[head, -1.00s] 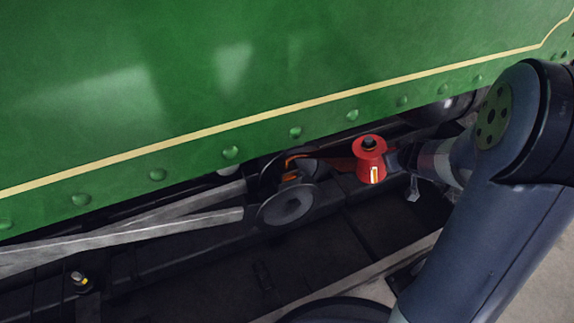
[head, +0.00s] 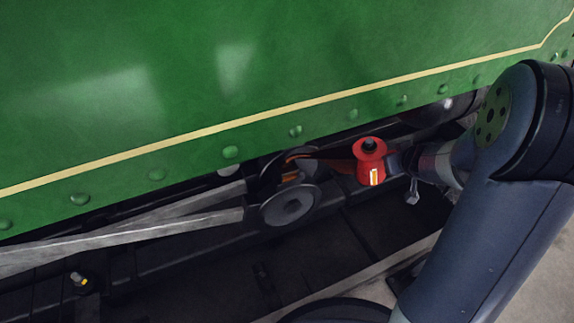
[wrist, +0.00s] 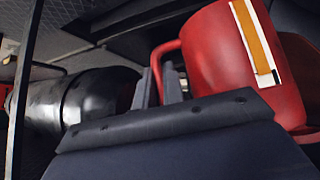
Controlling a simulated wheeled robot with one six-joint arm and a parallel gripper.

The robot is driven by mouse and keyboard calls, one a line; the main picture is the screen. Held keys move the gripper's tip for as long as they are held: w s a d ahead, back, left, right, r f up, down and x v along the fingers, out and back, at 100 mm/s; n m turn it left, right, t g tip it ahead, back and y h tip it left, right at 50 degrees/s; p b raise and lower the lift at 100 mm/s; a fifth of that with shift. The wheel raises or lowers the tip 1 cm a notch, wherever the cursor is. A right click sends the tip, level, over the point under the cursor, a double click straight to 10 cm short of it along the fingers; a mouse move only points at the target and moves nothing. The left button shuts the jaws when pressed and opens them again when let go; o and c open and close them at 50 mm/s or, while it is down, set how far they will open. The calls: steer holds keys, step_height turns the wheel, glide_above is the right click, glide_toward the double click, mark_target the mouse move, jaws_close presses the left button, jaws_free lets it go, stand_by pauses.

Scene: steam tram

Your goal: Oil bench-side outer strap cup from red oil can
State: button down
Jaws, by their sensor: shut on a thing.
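The red oil can (head: 370,164) has a dark cap and a white-and-orange label. It hangs close under the green side panel, right of a grey disc (head: 290,206). Its thin coppery spout (head: 335,163) points left over the orange-brown parts behind that disc. The strap cup cannot be made out there, nor whether the spout tip touches anything. My gripper (head: 394,163) is at the can's right side, shut on its handle. In the wrist view the can (wrist: 215,62) fills the upper right, with its handle between my fingers (wrist: 162,88).
The green riveted panel (head: 250,80) overhangs the mechanism closely. Grey rods (head: 130,228) run left from the disc. A small fitting with a yellow spot (head: 80,280) sits at lower left. A dark cylinder (wrist: 85,98) lies left of my gripper in the wrist view.

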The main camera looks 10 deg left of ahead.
steer(key=shift+r, duration=0.2)
stand_by(0.5)
steer(key=shift+a+r+h+p, duration=0.1)
steer(key=shift+r+h+p, duration=0.4)
steer(key=shift+r, duration=0.7)
steer(key=shift+f, duration=0.1)
steer(key=f+y, duration=0.1)
steer(key=f, duration=0.1)
steer(key=f+y+p, duration=0.1)
steer(key=f, duration=0.1)
steer(key=f+m+y+p, duration=0.1)
steer(key=f, duration=0.1)
steer(key=shift+a+f, duration=0.2)
steer(key=shift+a, duration=0.1)
steer(key=shift+f, duration=0.1)
stand_by(0.4)
stand_by(0.5)
